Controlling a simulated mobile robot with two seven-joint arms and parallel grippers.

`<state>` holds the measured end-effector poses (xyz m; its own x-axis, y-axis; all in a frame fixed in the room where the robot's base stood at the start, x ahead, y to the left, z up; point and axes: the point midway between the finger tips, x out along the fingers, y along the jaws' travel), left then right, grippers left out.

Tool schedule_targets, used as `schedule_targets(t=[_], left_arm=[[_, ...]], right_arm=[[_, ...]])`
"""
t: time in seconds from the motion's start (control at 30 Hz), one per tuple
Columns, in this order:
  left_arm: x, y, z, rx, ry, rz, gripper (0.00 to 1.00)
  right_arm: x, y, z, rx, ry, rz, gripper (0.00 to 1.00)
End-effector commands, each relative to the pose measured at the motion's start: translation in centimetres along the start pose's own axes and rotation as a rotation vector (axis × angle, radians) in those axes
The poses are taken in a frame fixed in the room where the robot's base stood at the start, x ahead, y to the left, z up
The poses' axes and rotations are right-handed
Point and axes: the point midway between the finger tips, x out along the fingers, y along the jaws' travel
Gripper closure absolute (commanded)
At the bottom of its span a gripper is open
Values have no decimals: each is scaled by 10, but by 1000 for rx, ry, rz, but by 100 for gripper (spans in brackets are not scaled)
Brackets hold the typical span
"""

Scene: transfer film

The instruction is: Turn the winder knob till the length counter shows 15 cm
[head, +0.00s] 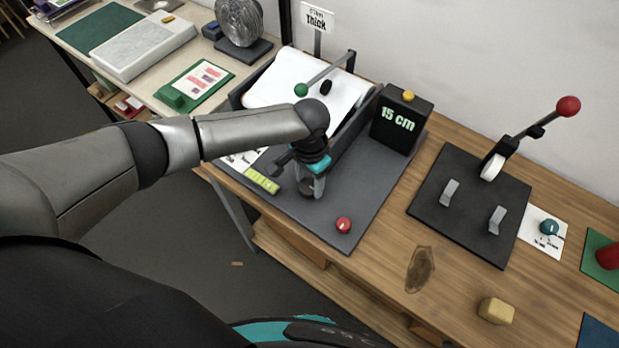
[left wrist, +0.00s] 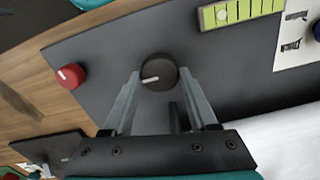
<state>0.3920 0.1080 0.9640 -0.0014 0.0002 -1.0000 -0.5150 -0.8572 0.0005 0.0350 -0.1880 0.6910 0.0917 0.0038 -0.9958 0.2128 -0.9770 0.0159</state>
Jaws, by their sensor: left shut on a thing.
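The winder knob (left wrist: 158,72) is a dark round knob with a white pointer line, on the grey deck of the film machine (head: 300,228). My left gripper (head: 308,188) reaches down over it, and in the left wrist view its two fingers (left wrist: 159,78) sit on either side of the knob, shut on it. In the head view the gripper largely covers the knob. The length counter (head: 397,118) is a black box with a yellow button on top, and it reads 15 cm. My right gripper is not in view.
A red knob (head: 343,225) is in front on the same deck, and a yellow-green scale strip (head: 261,180) lies to the left. White film (head: 290,85) and a green-tipped lever (head: 302,90) are behind. A red-handled press (head: 470,205) stands to the right.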

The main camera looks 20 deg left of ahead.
Motion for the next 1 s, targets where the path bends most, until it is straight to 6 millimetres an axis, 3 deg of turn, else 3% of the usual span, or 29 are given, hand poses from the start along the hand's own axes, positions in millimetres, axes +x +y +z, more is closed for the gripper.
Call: schedule_targets(t=[0.07, 0.1, 0.33, 0.73, 0.87, 1.0], left_arm=[[-1, 0, -1, 1, 2, 0, 97], [-1, 0, -1, 1, 3, 0, 39], [-1, 0, -1, 2, 2, 0, 13], [-9, 0, -1, 2, 1, 0, 11], [-29, 0, -1, 4, 4, -1, 11], [-63, 0, -1, 4, 6, -1, 11]], right_arm=[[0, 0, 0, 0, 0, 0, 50], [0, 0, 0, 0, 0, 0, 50], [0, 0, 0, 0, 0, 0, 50], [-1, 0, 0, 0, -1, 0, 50], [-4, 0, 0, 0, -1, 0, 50], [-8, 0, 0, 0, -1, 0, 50]])
